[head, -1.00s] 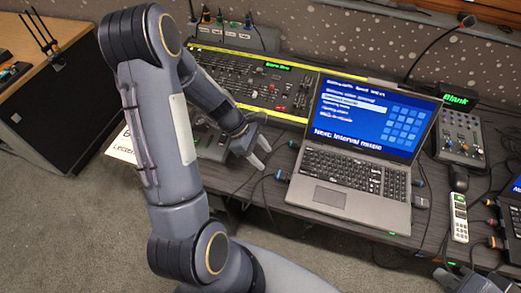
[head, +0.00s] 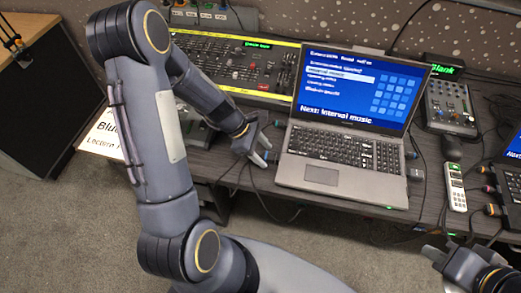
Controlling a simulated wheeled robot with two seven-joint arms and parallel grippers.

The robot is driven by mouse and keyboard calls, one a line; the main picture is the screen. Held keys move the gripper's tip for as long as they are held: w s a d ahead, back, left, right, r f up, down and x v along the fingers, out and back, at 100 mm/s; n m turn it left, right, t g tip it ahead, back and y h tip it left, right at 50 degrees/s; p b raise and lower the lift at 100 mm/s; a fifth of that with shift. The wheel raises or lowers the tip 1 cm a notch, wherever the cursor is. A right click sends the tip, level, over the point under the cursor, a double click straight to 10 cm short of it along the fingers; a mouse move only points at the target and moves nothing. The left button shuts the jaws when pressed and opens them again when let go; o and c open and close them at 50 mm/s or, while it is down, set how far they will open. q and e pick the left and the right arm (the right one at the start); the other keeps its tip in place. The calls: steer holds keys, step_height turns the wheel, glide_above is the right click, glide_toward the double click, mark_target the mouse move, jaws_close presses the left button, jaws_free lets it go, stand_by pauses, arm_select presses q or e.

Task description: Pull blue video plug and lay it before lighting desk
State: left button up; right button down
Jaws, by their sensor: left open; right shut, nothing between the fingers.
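The laptop (head: 335,150) stands open on the desk. A dark plug (head: 271,156) sits at its left side, partly hidden by my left gripper; I cannot clearly tell its colour. Another plug with a bluish part (head: 411,155) is at the laptop's right side. My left gripper (head: 260,155) is open, its fingertips close beside the left-side plug; I cannot tell whether they touch. The lighting desk (head: 235,68), with faders, yellow edges and a green display, is behind and left of the laptop, partly covered by my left arm. My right gripper (head: 440,253) is shut and empty at the lower right.
A second laptop (head: 513,150) with plugs is at the right edge. A printed sign (head: 103,137) is at left. Cables hang over the desk's front edge.

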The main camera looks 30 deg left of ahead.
arm_select(q)
steer(key=c, duration=1.1)
steer(key=shift+a, duration=0.2)
steer(key=shift+s+a, duration=0.3)
steer(key=shift+a, duration=0.75)
steer(key=shift+s+a, duration=0.25)
steer(key=shift+a, duration=0.8)
